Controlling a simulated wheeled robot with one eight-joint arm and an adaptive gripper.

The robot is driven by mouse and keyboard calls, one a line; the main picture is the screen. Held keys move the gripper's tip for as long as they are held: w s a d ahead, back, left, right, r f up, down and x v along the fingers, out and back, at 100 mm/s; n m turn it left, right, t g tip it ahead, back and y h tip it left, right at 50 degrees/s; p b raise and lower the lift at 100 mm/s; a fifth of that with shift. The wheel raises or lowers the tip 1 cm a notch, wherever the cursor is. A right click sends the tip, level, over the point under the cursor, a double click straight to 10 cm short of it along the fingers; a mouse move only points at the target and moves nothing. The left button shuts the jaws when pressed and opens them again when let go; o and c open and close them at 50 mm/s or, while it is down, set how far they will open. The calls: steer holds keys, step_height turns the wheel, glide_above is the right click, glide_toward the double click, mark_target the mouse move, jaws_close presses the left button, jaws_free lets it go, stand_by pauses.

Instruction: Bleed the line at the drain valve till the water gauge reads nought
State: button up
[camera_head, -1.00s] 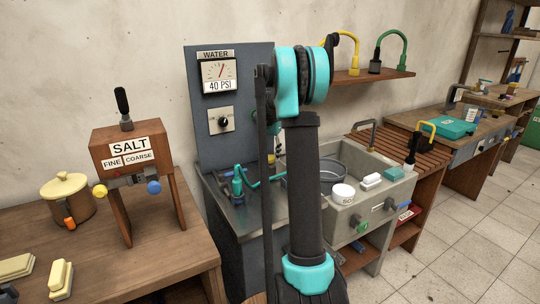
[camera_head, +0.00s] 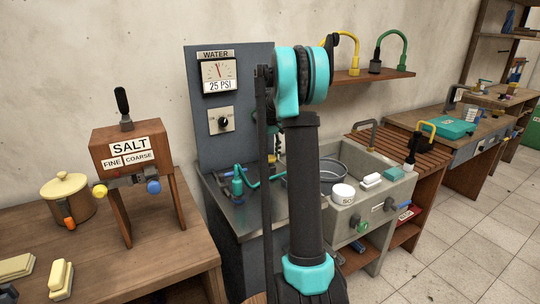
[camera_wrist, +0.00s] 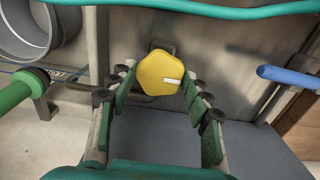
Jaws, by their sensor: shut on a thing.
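The water gauge (camera_head: 218,74) on the grey panel reads 25 PSI, its needle leaning left of upright. A black knob (camera_head: 223,121) sits on a plate below it. In the wrist view my gripper (camera_wrist: 158,78) is shut on a yellow knob (camera_wrist: 155,73), with its green-padded fingers on both sides. The knob's white mark points right. No label shows on this knob, so I cannot read whether it is the drain valve. In the head view my arm hides my gripper and the knob.
In the wrist view a green handle (camera_wrist: 20,90) is at left, a blue rod (camera_wrist: 288,77) at right, and a teal hose (camera_wrist: 200,11) crosses above. The head view shows a sink (camera_head: 346,217) at right and a salt dispenser (camera_head: 130,150) at left.

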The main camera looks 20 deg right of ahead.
mark_target(270, 157)
steer(key=n, duration=0.3)
steer(key=shift+n, duration=2.1)
steer(key=o, duration=1.2)
steer(key=shift+c, duration=0.2)
step_height(270, 157, up, 12)
